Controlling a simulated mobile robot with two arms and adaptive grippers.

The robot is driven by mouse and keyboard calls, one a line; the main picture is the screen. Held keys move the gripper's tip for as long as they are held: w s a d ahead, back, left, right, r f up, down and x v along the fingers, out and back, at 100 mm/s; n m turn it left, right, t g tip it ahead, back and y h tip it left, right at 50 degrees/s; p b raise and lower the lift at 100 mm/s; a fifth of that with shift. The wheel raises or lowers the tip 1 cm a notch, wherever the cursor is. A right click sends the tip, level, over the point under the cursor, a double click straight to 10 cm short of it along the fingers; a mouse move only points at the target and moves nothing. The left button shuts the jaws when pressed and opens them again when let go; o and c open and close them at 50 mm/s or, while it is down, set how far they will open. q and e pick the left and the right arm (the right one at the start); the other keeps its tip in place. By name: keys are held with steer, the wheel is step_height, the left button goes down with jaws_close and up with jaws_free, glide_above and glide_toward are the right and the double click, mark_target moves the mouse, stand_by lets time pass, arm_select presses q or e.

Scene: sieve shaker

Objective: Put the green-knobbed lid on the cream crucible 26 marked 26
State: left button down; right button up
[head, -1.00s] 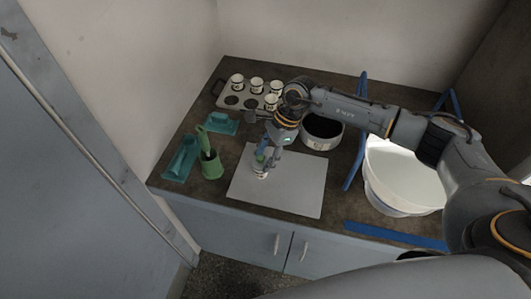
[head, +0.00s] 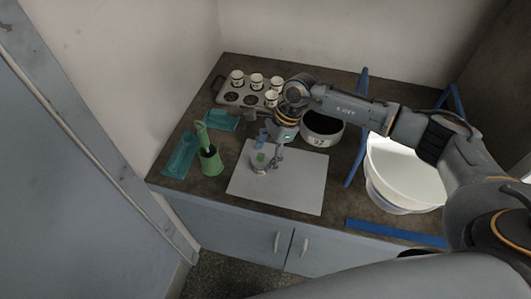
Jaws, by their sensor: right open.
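The green-knobbed lid (head: 260,157) shows as a small green knob on a pale round top, on the light grey mat (head: 300,190). The cream crucible (head: 258,170) appears directly under it, mostly covered; its mark 26 cannot be read, and how evenly the lid sits is too small to tell. My right gripper (head: 269,150) is open, with its fingers just above and to the right of the knob. It holds nothing that I can see. My left gripper is not in view.
A muffin-type tray (head: 231,99) with several cream cups stands at the back. A dark-filled pot marked 32 (head: 321,141) is right of the mat, then a white basin (head: 405,205). A blue strip (head: 395,234) lies in front.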

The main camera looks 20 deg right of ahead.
steer(key=shift+r+p, duration=0.35)
steer(key=shift+r, duration=0.15)
steer(key=shift+w+d+r, duration=0.1)
steer(key=shift+d+r, duration=0.05)
steer(key=shift+r, duration=0.1)
steer(key=b+v, duration=0.3)
steer(key=v, duration=0.8)
steer(key=shift+r+b, duration=0.2)
steer(key=shift+b, duration=0.1)
steer(key=shift+f, duration=0.1)
